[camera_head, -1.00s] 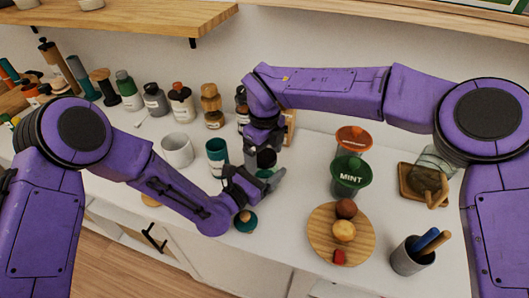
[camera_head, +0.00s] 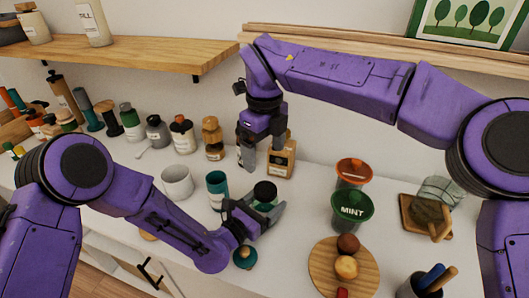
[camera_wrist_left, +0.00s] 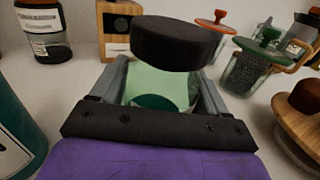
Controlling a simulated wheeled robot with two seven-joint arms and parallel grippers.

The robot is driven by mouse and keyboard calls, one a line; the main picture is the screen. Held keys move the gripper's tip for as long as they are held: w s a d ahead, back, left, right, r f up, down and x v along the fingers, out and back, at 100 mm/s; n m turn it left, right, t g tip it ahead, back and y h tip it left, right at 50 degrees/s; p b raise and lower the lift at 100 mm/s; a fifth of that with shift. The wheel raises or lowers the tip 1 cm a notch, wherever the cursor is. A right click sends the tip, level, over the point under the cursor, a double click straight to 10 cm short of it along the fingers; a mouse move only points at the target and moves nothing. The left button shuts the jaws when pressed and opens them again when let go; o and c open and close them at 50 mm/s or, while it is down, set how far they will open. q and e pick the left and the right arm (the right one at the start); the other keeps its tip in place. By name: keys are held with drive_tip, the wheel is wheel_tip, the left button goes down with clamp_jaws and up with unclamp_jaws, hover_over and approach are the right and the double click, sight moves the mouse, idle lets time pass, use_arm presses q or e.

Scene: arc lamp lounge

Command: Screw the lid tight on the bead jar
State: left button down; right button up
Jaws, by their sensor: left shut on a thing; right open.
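The bead jar (camera_wrist_left: 160,82) is pale green glass with a darker green patch low on its side. Its black lid (camera_wrist_left: 178,42) sits at its mouth and looks slightly tilted in the left wrist view; how tight it is I cannot tell. In the head view the lid (camera_head: 265,192) shows above my left gripper (camera_head: 258,208), which is shut around the jar's body from the front and hides most of it. My right gripper (camera_head: 263,152) is open and empty, pointing down above the lid and apart from it.
A green-lidded mint jar (camera_head: 351,207), an orange-lidded jar (camera_head: 354,170) and a round wooden board (camera_head: 325,268) are to the right.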

use_arm(q)
unclamp_jaws()
drive_tip(key=shift+s+a, duration=0.25)
drive_tip(key=shift+a, duration=0.05)
drive_tip(key=b+v, duration=0.2)
drive_tip(key=v, duration=0.7)
drive_tip(key=shift+a, duration=0.1)
drive_tip(key=shift+s+a, duration=0.15)
drive_tip(key=shift+s, duration=0.15)
